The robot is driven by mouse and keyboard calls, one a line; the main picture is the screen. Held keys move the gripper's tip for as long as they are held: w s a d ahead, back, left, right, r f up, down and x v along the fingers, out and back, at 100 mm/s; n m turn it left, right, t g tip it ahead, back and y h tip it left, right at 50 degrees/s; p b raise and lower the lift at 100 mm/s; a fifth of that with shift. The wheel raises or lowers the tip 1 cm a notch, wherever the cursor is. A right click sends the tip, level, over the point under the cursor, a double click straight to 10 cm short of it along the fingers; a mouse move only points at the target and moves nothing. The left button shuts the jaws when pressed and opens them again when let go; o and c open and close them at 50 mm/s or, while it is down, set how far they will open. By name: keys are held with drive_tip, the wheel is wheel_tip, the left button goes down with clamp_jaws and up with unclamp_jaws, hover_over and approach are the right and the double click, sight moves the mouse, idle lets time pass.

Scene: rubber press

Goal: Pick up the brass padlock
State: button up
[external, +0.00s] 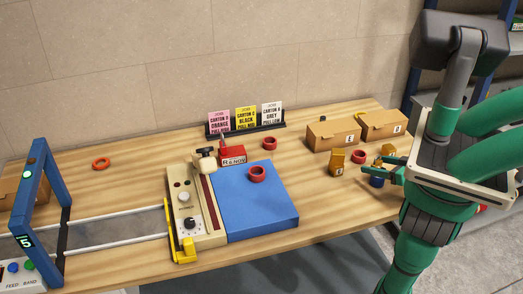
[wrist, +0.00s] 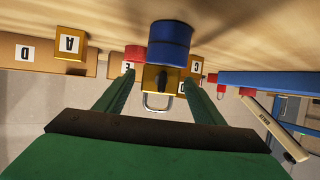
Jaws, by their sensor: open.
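The brass padlock (wrist: 158,80) shows in the wrist view as a gold block with a silver shackle. That view is upside down, so the shackle points up. The padlock appears to rest on a dark blue cylinder (wrist: 170,40). My gripper (wrist: 158,77) is open, with one green finger on each side of the padlock; I cannot tell whether either touches it. In the external view my gripper (external: 372,167) is at the right of the table, by the blue cylinder (external: 377,181). The padlock is small and largely hidden by the fingers there.
A small labelled brass-coloured block (external: 337,162) and a red ring (external: 358,156) are close to my gripper. Two cardboard cartons (external: 333,133) stand behind. A blue mat (external: 255,208) and the press panel (external: 194,205) lie to the left. The table's front edge is near.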

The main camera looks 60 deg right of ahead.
drive_tip(key=c, duration=1.4)
drive_tip(key=shift+r, duration=0.1)
wheel_tip(320, 180, up, 17)
hover_over(378, 164)
drive_tip(key=shift+t+h, duration=0.3)
drive_tip(key=shift+t, duration=0.1)
wheel_tip(378, 164, down, 9)
drive_tip(key=shift+d+f, duration=0.1)
drive_tip(key=shift+d, duration=0.05)
drive_tip(key=shift+f, duration=3.8)
